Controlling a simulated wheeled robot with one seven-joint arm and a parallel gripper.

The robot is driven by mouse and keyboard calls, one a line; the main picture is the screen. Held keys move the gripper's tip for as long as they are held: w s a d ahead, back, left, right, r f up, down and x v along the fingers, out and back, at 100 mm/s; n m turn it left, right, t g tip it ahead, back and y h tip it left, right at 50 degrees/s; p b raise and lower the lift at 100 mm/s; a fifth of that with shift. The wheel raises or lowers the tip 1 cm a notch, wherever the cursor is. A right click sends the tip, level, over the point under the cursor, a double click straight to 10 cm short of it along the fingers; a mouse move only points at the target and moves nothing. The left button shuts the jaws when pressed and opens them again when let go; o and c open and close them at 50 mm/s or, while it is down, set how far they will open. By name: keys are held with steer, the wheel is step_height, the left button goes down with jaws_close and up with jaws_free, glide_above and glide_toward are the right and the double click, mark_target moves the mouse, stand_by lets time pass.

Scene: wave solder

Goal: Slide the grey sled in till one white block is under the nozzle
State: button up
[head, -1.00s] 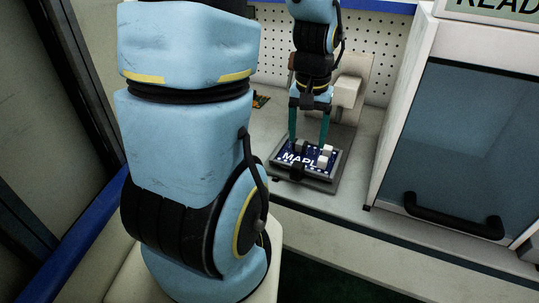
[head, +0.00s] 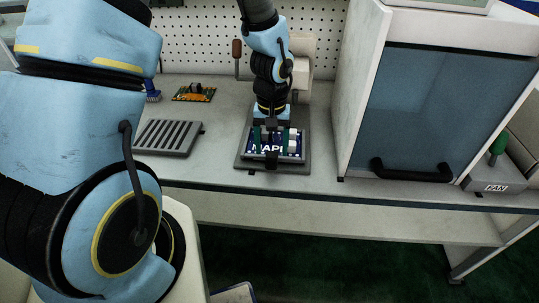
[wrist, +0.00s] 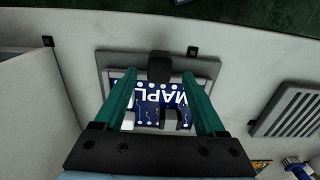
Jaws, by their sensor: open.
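The grey sled (head: 302,165) lies on the bench and carries a blue board (head: 262,152) with white lettering and white blocks. One white block (head: 292,140) shows at the board's right side. A black upright handle (head: 272,158) stands at the sled's front edge; it also shows in the wrist view (wrist: 159,66). My gripper (wrist: 159,76) is open over the board, its teal fingers on either side of the handle in the picture. I cannot tell whether they touch it. A beige machine (head: 302,60) stands behind my arm; its nozzle is hidden.
A slotted grey tray (head: 167,138), an orange circuit board (head: 194,92) and a blue brush (head: 152,92) lie left of the sled. A cabinet with a dark glass front (head: 425,115) stands close on the right, with a FAN box (head: 495,180) beyond it.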

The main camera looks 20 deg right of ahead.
mark_target(272, 155)
steer(key=shift+f, duration=2.2)
jaws_close()
